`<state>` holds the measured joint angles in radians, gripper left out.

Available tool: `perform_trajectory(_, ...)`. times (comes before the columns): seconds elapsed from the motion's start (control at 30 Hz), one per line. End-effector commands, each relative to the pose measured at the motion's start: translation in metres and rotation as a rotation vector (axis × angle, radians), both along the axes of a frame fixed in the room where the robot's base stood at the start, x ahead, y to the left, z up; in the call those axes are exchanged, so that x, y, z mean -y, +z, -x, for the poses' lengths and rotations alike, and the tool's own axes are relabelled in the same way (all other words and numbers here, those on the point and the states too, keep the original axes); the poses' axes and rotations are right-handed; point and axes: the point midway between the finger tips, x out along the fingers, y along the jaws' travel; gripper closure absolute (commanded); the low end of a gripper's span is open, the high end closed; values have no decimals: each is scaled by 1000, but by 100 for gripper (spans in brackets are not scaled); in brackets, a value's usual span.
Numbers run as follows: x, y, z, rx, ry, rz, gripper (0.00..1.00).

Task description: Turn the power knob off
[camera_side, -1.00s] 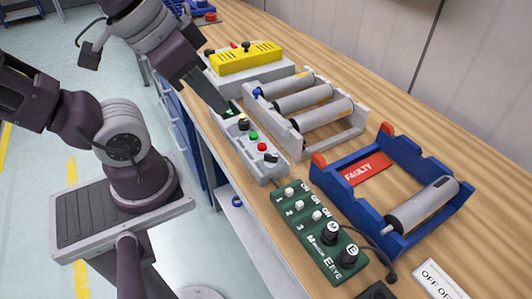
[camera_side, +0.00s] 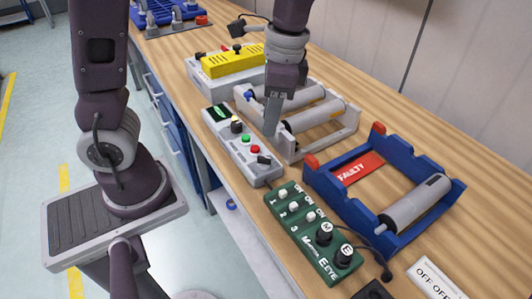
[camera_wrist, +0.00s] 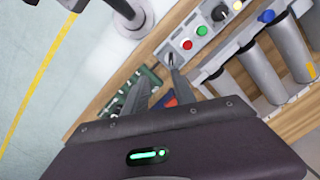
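A grey control box (camera_side: 243,143) lies along the table's front edge. It carries a small green-lit screen, a pale button, a green button, a red button and a black knob (camera_side: 263,160) at its near end. The box also shows in the wrist view (camera_wrist: 202,30). No knob is clearly labelled as power. My gripper (camera_side: 271,128) hangs above the near end of the roller rack, right of the control box. In the wrist view its fingers (camera_wrist: 157,72) are apart and empty.
A grey rack (camera_side: 288,148) with rollers stands behind the control box. A blue rack (camera_side: 318,178) holds one roller and a red "FAULTY" label. A yellow-topped unit (camera_side: 232,60) is farther back. An "OFF" plate (camera_side: 436,279) and a partly cut-off black object (camera_side: 374,291) lie at lower right.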

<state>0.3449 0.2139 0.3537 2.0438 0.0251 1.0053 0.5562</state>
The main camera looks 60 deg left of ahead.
Motion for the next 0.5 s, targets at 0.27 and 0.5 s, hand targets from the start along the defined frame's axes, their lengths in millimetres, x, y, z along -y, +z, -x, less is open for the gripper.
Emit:
perform_trajectory(0.27,-10,-66,-27,-207,-212,-140,68)
perform_trajectory(0.5,-22,-105,-15,-215,-215,-142,68)
